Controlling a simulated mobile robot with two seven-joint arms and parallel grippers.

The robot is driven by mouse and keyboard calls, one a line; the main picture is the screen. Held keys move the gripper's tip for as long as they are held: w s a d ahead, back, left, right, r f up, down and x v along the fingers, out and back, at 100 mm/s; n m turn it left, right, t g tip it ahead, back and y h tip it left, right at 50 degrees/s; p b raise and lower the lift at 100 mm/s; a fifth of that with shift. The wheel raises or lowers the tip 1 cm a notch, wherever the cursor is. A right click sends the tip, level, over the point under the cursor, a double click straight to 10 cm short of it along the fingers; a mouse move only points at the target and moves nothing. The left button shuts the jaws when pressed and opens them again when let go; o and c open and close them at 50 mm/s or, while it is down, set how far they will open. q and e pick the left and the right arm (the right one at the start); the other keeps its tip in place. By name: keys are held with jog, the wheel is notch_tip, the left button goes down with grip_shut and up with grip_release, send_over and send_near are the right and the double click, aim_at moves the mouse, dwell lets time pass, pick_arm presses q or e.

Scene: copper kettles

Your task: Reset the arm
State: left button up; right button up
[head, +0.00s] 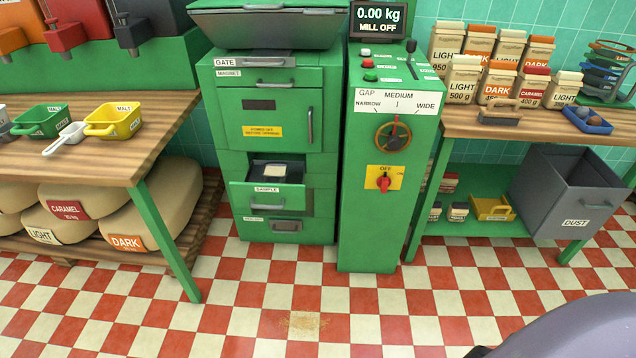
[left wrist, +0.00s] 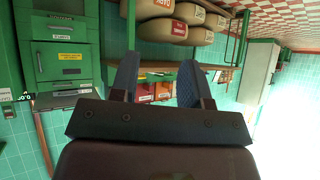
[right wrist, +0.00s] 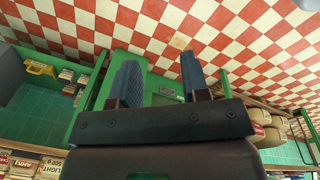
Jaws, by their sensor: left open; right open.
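My left gripper (left wrist: 159,88) shows in the left wrist view with its two blue fingers apart and nothing between them. My right gripper (right wrist: 160,84) shows in the right wrist view, also with its fingers apart and empty. Neither gripper shows in the head view. Both wrist views look turned over, with the floor toward the top. The green mill (head: 270,190) stands in the middle of the head view with its sample drawer (head: 266,198) pulled out. The control column (head: 390,200) beside it reads 0.00 kg and MILL OFF.
A left table (head: 60,185) holds a green scoop (head: 40,121) and a yellow scoop (head: 115,120), with sacks (head: 60,238) beneath. A right table (head: 560,125) holds labelled bags (head: 497,88).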

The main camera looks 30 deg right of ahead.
pick_arm(q)
notch_tip(320, 180, down, 6)
jog(key=m+b, duration=0.2)
jog(key=b, duration=0.8)
pick_arm(e)
jog(key=w+a+f+n+t+y, duration=0.1)
jog(key=w+a+f+n+t, duration=0.15)
jog(key=w+f+t, duration=0.75)
pick_arm(q)
notch_tip(320, 180, up, 11)
jog(key=n+p, duration=0.2)
jog(key=p, duration=1.4)
jog(key=shift+t, duration=0.3)
pick_arm(e)
notch_tip(320, 180, up, 10)
jog(key=w+d+m, duration=0.1)
jog(key=d, duration=0.1)
jog(key=shift+m, duration=0.35)
pick_arm(q)
jog(key=shift+a+f, duration=0.1)
pick_arm(e)
jog(key=shift+f, duration=0.15)
